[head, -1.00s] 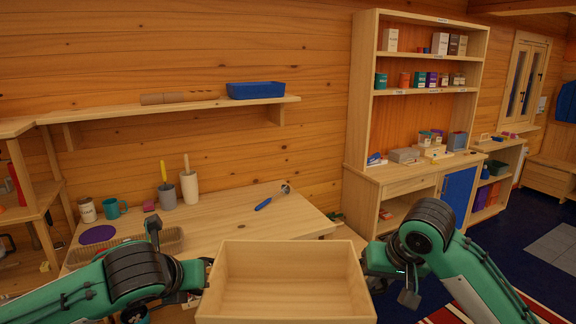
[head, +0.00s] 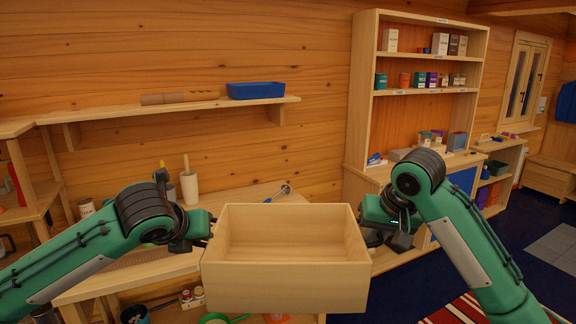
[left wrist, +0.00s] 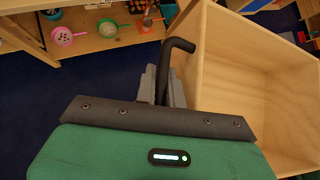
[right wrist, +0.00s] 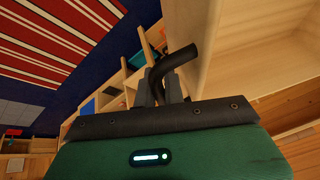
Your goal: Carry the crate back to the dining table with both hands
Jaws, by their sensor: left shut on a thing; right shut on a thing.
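The crate (head: 285,285) is an empty, open-topped box of pale wood, held about level between my two arms in the head view. My left gripper (head: 208,226) is at its left side and my right gripper (head: 363,222) at its right side. In the left wrist view, the left gripper (left wrist: 168,85) is shut on a dark bent handle beside the crate wall (left wrist: 225,80). In the right wrist view, the right gripper (right wrist: 160,85) is shut on a matching handle at the crate wall (right wrist: 185,30). A wooden table (head: 240,196) stands behind the crate; the crate hides part of it.
On the table are a white cylinder (head: 189,188) and a blue-handled tool (head: 275,196), partly hidden. A wall shelf (head: 200,105) carries a blue bin (head: 256,91). A hutch (head: 362,100) stands at the right. Lower shelves under the table hold pans and jars. Blue floor (head: 520,225) is open at right.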

